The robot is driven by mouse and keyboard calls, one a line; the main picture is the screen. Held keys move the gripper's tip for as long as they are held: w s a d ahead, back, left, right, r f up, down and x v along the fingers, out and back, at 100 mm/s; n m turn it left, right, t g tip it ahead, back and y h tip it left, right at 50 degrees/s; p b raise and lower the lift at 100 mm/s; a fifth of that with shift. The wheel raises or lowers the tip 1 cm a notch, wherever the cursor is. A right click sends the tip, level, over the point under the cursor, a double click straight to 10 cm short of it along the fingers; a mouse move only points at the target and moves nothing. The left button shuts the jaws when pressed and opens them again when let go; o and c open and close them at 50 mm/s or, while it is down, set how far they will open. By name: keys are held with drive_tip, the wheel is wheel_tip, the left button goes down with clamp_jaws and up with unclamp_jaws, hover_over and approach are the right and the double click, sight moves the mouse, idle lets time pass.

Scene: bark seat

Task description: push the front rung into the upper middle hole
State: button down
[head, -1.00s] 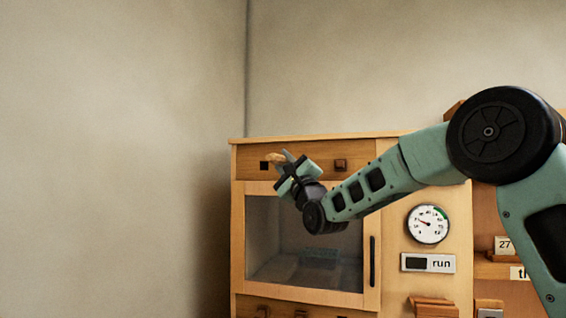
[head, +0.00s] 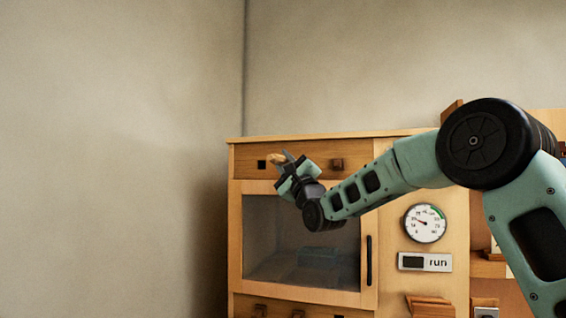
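A light wooden piece, apparently the front rung (head: 276,159), shows at the tip of my gripper (head: 287,164). My gripper seems closed on it, though its fingers are small and partly hidden. They are in front of the cabinet's upper wooden panel (head: 312,170). This panel has a dark square hole (head: 262,164) on the left and a brown wooden block (head: 337,164) on the right. The upper middle hole is not visible; my gripper and the rung cover the middle of the panel. I cannot tell whether the rung touches the panel.
Below the panel is a glazed door (head: 290,240) with a dark upright handle (head: 369,260). A lower panel (head: 278,306) bears wooden pegs. The wall at left is bare.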

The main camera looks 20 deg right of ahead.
drive_tip(key=shift+w+d, duration=0.35)
drive_tip(key=shift+w, duration=0.15)
idle(0.3)
drive_tip(key=c, duration=1.1)
unclamp_jaws()
drive_tip(key=shift+c, duration=0.2)
